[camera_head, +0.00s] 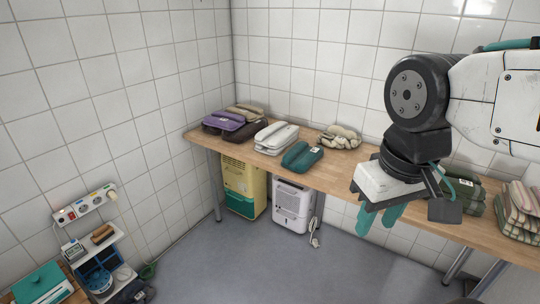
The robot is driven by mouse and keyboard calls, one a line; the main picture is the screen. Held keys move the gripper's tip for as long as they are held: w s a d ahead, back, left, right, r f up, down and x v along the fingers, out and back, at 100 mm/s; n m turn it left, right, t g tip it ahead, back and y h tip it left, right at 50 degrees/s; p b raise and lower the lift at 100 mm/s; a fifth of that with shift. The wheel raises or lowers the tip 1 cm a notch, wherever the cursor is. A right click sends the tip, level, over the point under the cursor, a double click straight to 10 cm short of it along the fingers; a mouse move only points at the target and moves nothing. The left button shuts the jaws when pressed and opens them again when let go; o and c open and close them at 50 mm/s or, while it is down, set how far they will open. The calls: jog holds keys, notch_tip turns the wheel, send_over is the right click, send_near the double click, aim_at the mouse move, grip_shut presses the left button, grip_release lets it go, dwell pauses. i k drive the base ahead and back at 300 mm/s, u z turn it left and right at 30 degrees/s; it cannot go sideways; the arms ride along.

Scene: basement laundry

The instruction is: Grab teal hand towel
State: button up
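A teal folded towel (302,156) with a small white label lies on the wooden counter (335,174), near its front edge. My gripper (380,219) hangs in front of the counter, right of the teal towel and apart from it. Its two teal fingers point down with a gap between them, and nothing shows between them. My arm hides part of the counter and the wall behind.
White (276,136), purple (223,120) and beige (340,137) folded cloths lie near the teal towel. A green cloth (466,194) and plaid cloths (518,212) lie right. Yellow (245,185) and white (292,203) appliances stand below the counter. The middle floor is clear.

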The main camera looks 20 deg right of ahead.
aim_at(303, 155)
jog(key=u, duration=0.05)
jog(key=i, duration=1.1)
jog(key=z, duration=0.55)
